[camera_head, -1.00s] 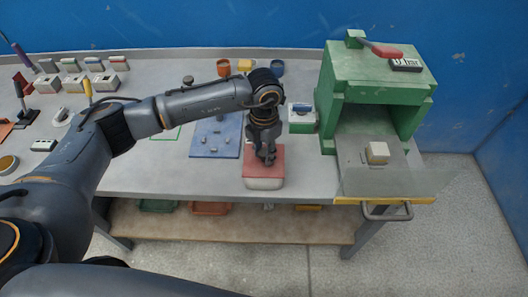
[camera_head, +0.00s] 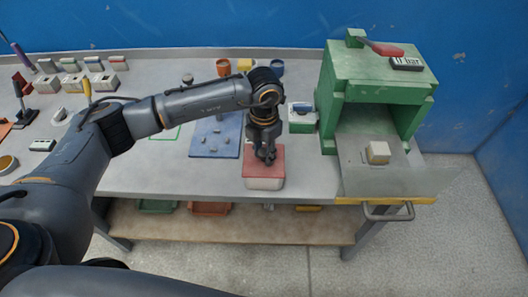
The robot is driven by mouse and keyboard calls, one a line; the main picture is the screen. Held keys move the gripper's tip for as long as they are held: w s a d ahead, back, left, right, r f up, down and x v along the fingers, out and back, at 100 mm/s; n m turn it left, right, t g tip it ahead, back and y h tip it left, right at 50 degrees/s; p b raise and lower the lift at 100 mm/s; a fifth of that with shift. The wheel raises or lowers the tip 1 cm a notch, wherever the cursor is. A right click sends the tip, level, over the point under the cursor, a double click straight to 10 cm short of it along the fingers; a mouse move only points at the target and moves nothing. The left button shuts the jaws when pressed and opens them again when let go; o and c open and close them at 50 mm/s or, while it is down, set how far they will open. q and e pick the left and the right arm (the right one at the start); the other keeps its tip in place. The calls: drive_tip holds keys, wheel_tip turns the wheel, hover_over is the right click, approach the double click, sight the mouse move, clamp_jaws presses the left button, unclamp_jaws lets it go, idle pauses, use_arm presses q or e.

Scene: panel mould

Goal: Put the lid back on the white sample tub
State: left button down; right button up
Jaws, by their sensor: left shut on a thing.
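The white sample tub (camera_head: 264,184) stands near the front edge of the table. The red lid (camera_head: 258,172) lies over its top; I cannot tell whether it sits fully down all round. My left gripper (camera_head: 268,159) points down at the lid from above and is shut on it, hiding the lid's middle and the part held. My right gripper is not in view.
A blue plate (camera_head: 215,146) with small parts lies left of the tub. A green press (camera_head: 374,72) stands to the right, with a pale block (camera_head: 378,152) on its tray. A green and white box (camera_head: 301,117) stands behind the tub.

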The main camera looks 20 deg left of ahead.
use_arm(q)
drive_tip(key=c, duration=0.9)
unclamp_jaws()
drive_tip(key=shift+c, duration=0.2)
drive_tip(key=shift+o, duration=0.5)
drive_tip(key=o, duration=0.4)
drive_tip(key=shift+r, duration=0.1)
drive_tip(key=shift+r+p, duration=1.7)
drive_tip(key=shift+r, duration=1.7)
